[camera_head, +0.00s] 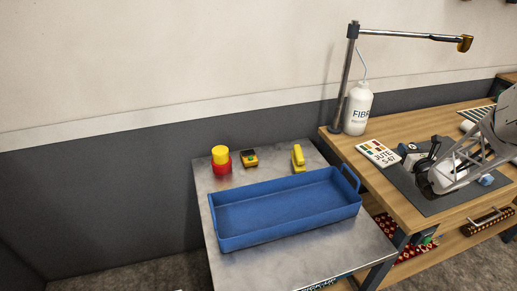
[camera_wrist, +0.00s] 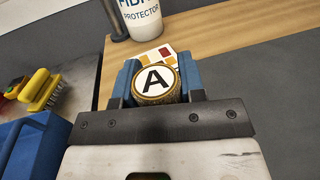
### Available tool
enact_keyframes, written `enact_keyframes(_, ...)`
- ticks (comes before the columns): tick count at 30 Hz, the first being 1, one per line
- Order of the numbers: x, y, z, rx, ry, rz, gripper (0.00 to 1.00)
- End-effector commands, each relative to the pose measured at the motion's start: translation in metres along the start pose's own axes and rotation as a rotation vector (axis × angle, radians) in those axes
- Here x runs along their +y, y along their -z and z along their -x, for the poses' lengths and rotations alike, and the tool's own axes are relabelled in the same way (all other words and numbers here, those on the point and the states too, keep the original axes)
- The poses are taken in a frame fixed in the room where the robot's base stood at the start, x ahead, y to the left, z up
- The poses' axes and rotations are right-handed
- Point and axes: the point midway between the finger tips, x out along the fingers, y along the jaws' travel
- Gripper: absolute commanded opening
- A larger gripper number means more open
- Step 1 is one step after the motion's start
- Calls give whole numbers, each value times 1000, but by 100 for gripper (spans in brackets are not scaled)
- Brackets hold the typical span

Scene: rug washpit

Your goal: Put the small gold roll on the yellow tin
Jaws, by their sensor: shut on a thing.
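My gripper (camera_wrist: 156,84) is shut on a small gold roll (camera_wrist: 171,97), a short cylinder with a gold rim and a white end face marked "A". Its blue fingers are on either side of the roll. In the head view, my gripper (camera_head: 412,158) is over the left part of the wooden bench, and the roll is hard to make out there. A yellow tin (camera_head: 220,153) is at the back left of the metal table, upright on a red round thing (camera_head: 221,166). The tin is not in the wrist view.
A white bottle (camera_head: 357,112), lamp post (camera_head: 347,77) and label card (camera_head: 377,153) are on the bench (camera_head: 404,116).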

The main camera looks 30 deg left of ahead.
Motion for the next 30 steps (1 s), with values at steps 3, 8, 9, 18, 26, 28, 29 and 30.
enact_keyframes(3,36,-2,-14,0,-48,0,14)
enact_keyframes(8,84,-6,-31,0,-110,0,14)
enact_keyframes(9,96,-7,-34,0,-125,1,14)
enact_keyframes(18,185,-13,-55,0,-239,1,14)
enact_keyframes(26,255,-18,-64,-1,-327,0,14)
enact_keyframes(28,273,-19,-65,-1,-350,0,14)
enact_keyframes(29,281,-20,-66,-1,-360,0,14)
enact_keyframes(30,292,-20,-66,-1,-374,0,14)
